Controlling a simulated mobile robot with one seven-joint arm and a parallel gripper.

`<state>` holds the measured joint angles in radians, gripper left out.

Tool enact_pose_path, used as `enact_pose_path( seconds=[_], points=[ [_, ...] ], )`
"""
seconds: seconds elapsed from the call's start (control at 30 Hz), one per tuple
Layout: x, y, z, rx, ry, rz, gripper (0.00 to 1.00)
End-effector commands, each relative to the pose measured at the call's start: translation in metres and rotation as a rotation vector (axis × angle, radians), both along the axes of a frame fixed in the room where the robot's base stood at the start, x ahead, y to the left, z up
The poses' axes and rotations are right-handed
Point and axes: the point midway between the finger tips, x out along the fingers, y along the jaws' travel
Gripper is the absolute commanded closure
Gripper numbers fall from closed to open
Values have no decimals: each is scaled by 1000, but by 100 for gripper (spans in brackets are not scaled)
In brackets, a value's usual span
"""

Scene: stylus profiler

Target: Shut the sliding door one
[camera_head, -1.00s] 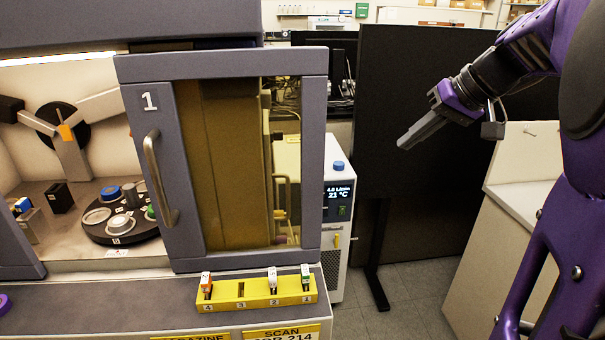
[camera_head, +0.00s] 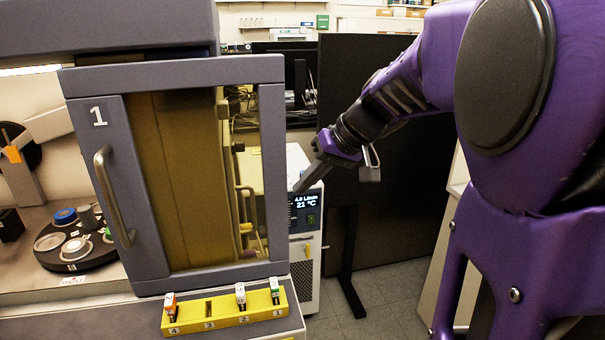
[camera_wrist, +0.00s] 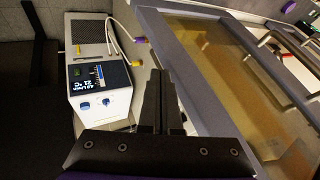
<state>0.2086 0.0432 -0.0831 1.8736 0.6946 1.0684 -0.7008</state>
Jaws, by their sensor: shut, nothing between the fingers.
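Sliding door one (camera_head: 272,170) is a grey-framed panel with an amber window, a "1" at its upper left and a vertical bar handle (camera_head: 115,195) on its left side. It stands to the right of the machine's opening, which is uncovered at the left. In the wrist view the door's frame (camera_wrist: 190,75) runs diagonally on the right. My gripper (camera_head: 300,188) is to the right of the door, apart from it, pointing down and left in front of the chiller. Its fingers (camera_wrist: 162,85) are shut together and empty.
A white chiller box (camera_head: 306,235) with a display stands right of the machine. A yellow slotted magazine (camera_head: 225,312) sits on the ledge below the door. A round sample stage (camera_head: 78,252) is inside the opening. A dark partition (camera_head: 400,220) stands behind my arm.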

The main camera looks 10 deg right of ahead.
Motion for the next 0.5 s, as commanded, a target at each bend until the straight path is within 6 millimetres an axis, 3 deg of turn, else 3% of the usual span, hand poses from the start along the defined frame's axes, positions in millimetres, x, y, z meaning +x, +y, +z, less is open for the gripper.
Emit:
enact_pose_path(
  seconds=[0.5],
  points=[
    [0,9,0,0,0,-1,100]
  ],
)
